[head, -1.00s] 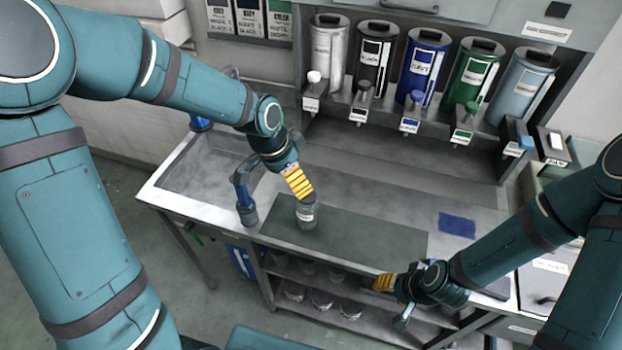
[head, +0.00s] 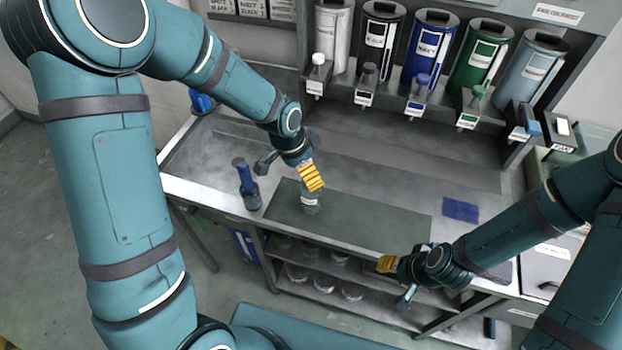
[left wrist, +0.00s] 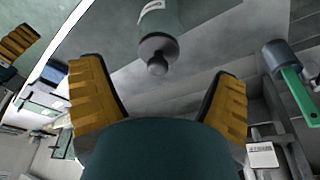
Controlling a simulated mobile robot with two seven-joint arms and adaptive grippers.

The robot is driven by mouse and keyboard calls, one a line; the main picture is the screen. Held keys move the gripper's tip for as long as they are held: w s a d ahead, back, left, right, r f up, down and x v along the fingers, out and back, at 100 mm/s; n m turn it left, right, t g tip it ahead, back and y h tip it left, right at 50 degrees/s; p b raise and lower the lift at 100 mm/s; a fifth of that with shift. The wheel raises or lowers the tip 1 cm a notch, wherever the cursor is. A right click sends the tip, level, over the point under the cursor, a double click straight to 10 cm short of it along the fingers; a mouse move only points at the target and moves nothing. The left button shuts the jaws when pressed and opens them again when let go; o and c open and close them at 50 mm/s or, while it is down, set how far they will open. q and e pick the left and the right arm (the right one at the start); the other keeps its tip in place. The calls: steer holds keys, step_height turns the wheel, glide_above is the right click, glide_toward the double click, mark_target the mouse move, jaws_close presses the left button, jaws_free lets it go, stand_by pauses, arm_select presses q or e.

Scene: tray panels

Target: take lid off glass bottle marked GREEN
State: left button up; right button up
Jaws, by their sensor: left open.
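A small glass bottle (head: 311,203) with a pale label stands upright on the dark grey mat. The label is too small to read. In the left wrist view the bottle (left wrist: 160,22) shows at the top, with a grey rounded lid (left wrist: 157,62) pointing toward me. My left gripper (head: 312,178) is at the bottle's top in the head view and hides its lid there. In the left wrist view its yellow fingers (left wrist: 160,82) are spread apart, with the lid in line with the gap and nothing gripped. My right gripper (head: 386,264) is low by the bench's front edge; its opening is unclear.
A dark jar with a blue handle (head: 247,185) stands left of the mat (head: 375,228). A blue cloth (head: 460,209) lies to the right. Several coloured canisters stand behind, including a green one (head: 482,62). Glassware sits on the shelf below.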

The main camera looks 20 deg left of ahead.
arm_select(q)
steer(key=x, duration=0.4)
steer(key=shift+d+f, duration=0.2)
steer(key=shift+d, duration=0.05)
steer(key=c, duration=1)
